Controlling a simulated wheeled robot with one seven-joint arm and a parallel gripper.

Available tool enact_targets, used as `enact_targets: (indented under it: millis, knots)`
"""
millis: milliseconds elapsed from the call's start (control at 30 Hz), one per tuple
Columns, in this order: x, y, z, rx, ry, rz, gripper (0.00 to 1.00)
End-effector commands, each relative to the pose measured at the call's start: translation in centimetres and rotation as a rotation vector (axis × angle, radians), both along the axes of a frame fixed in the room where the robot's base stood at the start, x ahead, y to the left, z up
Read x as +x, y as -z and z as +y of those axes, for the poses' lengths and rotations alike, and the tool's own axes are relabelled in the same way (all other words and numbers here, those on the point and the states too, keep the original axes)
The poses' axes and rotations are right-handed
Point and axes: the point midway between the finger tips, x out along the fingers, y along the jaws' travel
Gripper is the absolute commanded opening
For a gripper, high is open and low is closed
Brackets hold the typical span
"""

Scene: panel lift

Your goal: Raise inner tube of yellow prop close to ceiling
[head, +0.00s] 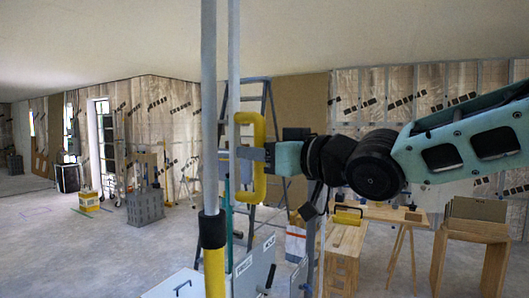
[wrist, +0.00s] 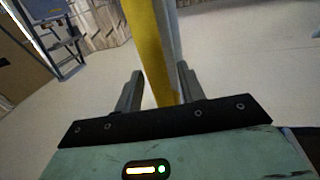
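The yellow prop (head: 214,270) stands upright at centre in the head view, with a black collar (head: 212,230) at its top. A grey inner tube (head: 209,110) rises from the collar past the picture's top edge. A second grey tube (head: 234,75) stands just right of it and bears a yellow D-shaped handle (head: 245,120). My gripper (head: 256,153) is at the handle's upright bar. In the wrist view the yellow bar (wrist: 150,45) passes between the two fingers (wrist: 160,88), with a small gap at the left finger. The fingers look open around it.
A white cart-like panel (head: 253,272) stands low beside the prop. A stepladder (head: 262,110) is behind my gripper. Wooden trestles and a bench (head: 345,245) are at the right. The white ceiling (head: 130,35) spans above. Open floor (head: 120,260) lies to the left.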

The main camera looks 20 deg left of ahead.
Motion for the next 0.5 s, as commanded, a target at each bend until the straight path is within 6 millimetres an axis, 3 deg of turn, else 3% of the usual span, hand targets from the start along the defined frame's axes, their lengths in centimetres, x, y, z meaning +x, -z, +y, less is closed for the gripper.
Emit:
enact_targets:
  millis: [267,500]
  knots:
    - [-0.1,0.1,-0.8,0.000,0.003,0.000,0.39]
    - [-1.0,0.2,-4.6,-0.001,0.006,-0.005,0.39]
